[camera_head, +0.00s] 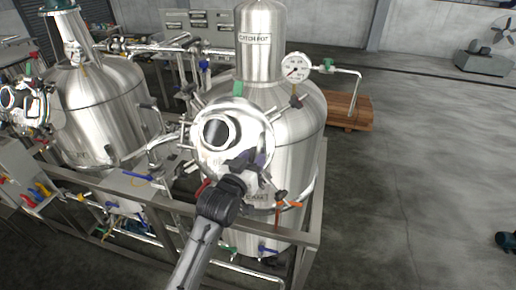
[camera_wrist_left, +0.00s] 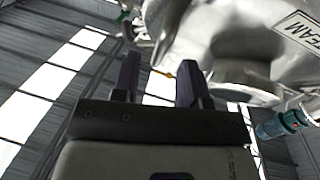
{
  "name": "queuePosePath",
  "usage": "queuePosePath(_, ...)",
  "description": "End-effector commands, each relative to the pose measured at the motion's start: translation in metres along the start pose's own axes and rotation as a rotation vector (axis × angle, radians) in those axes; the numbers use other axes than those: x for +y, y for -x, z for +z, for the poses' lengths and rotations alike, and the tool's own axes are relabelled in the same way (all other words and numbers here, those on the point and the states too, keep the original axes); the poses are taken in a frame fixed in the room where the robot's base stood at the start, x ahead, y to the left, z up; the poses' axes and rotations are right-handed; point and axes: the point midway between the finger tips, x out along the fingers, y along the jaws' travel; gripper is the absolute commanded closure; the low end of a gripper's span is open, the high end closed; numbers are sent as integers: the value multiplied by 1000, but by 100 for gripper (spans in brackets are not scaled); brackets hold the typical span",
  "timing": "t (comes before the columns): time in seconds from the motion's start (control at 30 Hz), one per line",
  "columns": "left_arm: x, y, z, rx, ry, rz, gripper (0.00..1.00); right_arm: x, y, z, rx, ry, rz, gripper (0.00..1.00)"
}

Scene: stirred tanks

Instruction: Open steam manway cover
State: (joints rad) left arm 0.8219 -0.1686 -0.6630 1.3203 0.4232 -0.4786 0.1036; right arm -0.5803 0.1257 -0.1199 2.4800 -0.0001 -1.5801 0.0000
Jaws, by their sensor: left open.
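The steel manway cover (camera_head: 207,163) with a round sight glass (camera_head: 216,131) sits on the front of the tank (camera_head: 298,145) marked "CATCH POT" in the head view. Clamp handles stand around its rim. It looks closed. My left gripper (camera_head: 250,160) is in front of the cover's lower right part and hides some of it. In the left wrist view, the two dark fingers of my left gripper (camera_wrist_left: 159,64) are apart with nothing seen between them. Shiny metal with a plate reading "STEAM" (camera_wrist_left: 301,31) is close above and right of the fingers. Contact cannot be told. My right gripper is not seen.
A pressure gauge (camera_head: 296,67) and pipe rise at the tank's right. A steel frame rail (camera_head: 170,203) runs in front. A second tank (camera_head: 95,115) stands left. The floor (camera_head: 420,160) right is mostly clear.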

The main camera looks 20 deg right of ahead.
Motion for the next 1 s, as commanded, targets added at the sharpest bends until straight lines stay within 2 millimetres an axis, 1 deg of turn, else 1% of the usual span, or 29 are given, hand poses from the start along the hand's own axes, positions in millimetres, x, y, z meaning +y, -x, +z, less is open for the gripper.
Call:
queuePosePath(0.03,1,-7,-2,-2,0,0,60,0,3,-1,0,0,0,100)
queuePosePath(0.2,1,-24,-1,-2,-2,1,60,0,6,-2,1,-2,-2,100)
queuePosePath(0.4,0,-34,0,-1,-1,0,60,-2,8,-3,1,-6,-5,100)
queuePosePath(0.6,0,-39,0,0,-1,0,60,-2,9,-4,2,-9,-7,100)
queuePosePath(0.87,0,-39,0,0,-1,0,60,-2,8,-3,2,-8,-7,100)
queuePosePath(0.9,0,-39,0,0,-1,0,61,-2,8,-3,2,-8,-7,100)
queuePosePath(1.0,0,-39,0,0,-1,0,70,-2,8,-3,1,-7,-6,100)
